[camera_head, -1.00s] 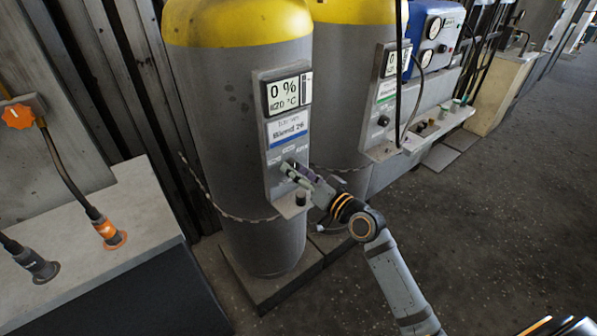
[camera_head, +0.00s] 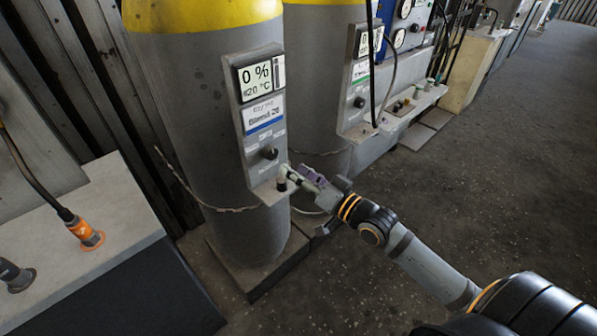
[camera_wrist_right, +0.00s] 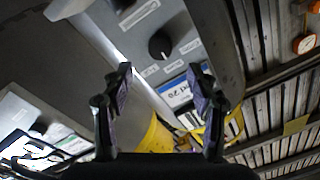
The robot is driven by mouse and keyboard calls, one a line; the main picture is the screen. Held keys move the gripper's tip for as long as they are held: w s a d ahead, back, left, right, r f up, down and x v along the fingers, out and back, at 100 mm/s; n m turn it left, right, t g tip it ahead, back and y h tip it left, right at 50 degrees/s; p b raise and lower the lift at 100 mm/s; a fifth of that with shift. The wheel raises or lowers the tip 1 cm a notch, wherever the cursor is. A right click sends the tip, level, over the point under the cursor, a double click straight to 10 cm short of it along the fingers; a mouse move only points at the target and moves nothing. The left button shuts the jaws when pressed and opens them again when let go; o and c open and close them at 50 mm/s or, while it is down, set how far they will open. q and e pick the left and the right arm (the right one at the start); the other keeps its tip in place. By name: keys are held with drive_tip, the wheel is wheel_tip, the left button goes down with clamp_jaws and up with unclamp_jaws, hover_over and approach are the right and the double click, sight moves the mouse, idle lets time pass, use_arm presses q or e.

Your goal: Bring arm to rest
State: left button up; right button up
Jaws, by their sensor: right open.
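My right arm comes in from the lower right in the head view. Its gripper (camera_head: 300,174) is beside the lower right edge of the nearest cylinder's control panel (camera_head: 262,120), close to its bottom ledge. In the right wrist view the gripper (camera_wrist_right: 160,85) is open, with nothing between its two fingers. Beyond the fingers the panel's black knob (camera_wrist_right: 160,44) and blue-striped label show. The knob also shows in the head view (camera_head: 269,152), clear of the fingers. My left gripper is in neither view.
The grey cylinder (camera_head: 190,130) with a yellow top stands on a low plinth, with a chain around it. A second cylinder (camera_head: 312,90) with a panel stands behind it. A bench (camera_head: 100,205) with cable plugs is at left. The floor (camera_head: 500,190) at right is clear.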

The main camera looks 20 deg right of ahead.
idle(0.4)
